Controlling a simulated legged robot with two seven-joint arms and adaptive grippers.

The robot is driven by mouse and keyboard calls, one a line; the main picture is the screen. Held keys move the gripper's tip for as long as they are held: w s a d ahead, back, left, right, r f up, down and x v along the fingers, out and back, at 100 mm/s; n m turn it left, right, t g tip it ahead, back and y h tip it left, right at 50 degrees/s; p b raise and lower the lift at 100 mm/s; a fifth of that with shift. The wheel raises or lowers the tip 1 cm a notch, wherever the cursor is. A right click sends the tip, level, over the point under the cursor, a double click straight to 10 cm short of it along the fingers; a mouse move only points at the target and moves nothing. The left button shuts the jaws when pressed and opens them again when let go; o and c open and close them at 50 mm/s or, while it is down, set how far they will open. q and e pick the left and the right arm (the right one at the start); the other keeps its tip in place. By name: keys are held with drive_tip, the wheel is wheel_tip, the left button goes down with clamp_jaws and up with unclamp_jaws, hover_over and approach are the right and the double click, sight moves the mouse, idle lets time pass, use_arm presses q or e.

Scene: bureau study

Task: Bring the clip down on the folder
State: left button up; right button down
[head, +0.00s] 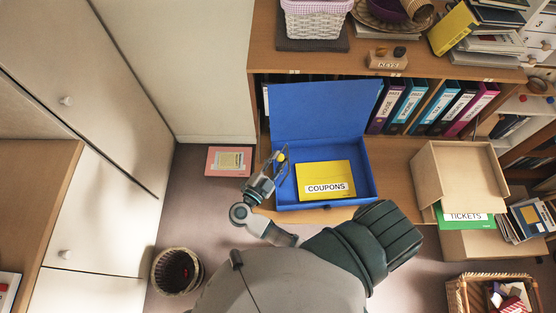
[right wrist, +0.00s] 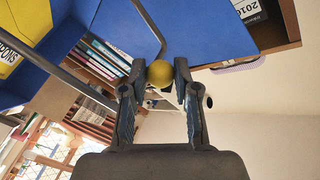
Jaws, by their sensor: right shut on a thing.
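A blue box file (head: 366,186) lies open on the wooden shelf with its lid (head: 322,110) raised at the back. A yellow folder (head: 325,173) labelled COUPONS lies inside it. The clip is a thin bent metal wire (head: 289,163) with a yellow ball at its end, over the left side of the box. My right gripper (head: 279,158) is at that left side. In the right wrist view my right gripper (right wrist: 160,78) is shut on the clip's yellow ball (right wrist: 160,73). The clip stands raised, apart from the folder. My left gripper is not in view.
Several binders (head: 432,106) stand in the shelf behind the box. A wooden holder (head: 449,174) with a green TICKETS folder (head: 466,218) is at right. A wicker basket (head: 177,271) stands on the floor at left. Bare shelf top lies right of the box.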

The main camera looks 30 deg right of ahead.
use_arm(q)
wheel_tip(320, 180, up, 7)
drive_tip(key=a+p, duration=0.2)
drive_tip(key=p, duration=0.4)
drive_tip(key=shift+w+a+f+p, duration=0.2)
drive_tip(key=shift+p, duration=0.2)
use_arm(e)
drive_tip(key=s+d+f+m+y, duration=0.2)
drive_tip(key=s+d+m+y, duration=0.1)
drive_tip(key=d, duration=0.2)
drive_tip(key=shift+s+f+m+g, duration=0.2)
drive_tip(key=shift+f+m+g, duration=0.1)
drive_tip(key=shift+f+m, duration=0.1)
drive_tip(key=shift+d, duration=0.2)
